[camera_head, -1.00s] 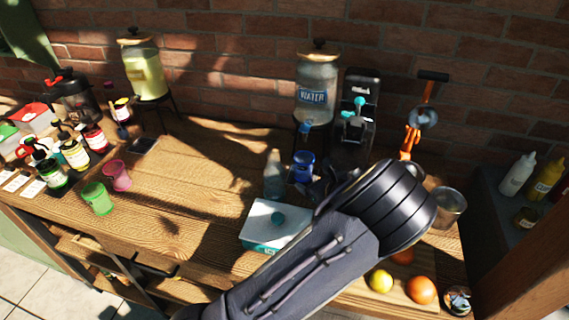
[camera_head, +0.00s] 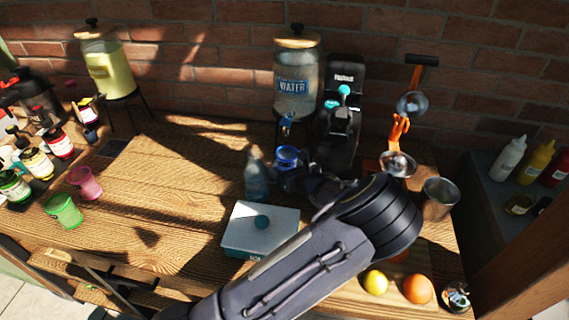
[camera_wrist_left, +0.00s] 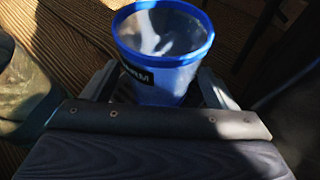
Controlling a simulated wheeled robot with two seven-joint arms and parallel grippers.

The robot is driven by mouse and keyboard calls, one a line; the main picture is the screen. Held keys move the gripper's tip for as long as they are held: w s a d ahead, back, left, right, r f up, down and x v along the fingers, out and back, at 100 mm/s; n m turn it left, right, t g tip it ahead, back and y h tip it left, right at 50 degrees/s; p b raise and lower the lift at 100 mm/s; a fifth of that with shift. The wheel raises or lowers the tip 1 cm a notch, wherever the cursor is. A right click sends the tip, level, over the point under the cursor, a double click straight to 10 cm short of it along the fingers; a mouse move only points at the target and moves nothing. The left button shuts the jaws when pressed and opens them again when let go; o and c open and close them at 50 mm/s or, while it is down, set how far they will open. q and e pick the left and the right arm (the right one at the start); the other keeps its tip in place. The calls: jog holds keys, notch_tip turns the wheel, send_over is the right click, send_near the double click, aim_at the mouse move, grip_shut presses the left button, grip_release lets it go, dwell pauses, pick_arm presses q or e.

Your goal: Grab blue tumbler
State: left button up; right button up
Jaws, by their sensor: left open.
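The blue tumbler (camera_head: 288,157) stands on the wooden table in front of the water dispenser. My left gripper (camera_head: 305,178) reaches it from the front right, and its dark fingers partly hide the tumbler's lower part. In the left wrist view, the tumbler (camera_wrist_left: 163,75) is clear with a blue rim and a dark label at its left. It is between the two fingers of my left gripper (camera_wrist_left: 158,88), which are open on either side of it. Its base is hidden by the gripper body. I cannot tell whether either finger touches it. My right gripper is not in view.
A clear bottle (camera_head: 256,178) stands just left of the tumbler. A white and teal box (camera_head: 260,228) is in front. The water dispenser (camera_head: 296,80) and a black machine (camera_head: 340,110) stand behind. A metal cup (camera_head: 438,198) is at right. The left-centre tabletop is mostly clear.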

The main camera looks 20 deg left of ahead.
pick_arm(q)
jog(key=shift+s+d+r, duration=0.1)
jog(key=shift+s+r, duration=0.05)
jog(key=shift+s+d+r, duration=0.15)
jog(key=shift+d, duration=0.05)
jog(key=shift+c, duration=1.8)
jog(key=shift+a, duration=0.1)
jog(key=c, duration=0.8)
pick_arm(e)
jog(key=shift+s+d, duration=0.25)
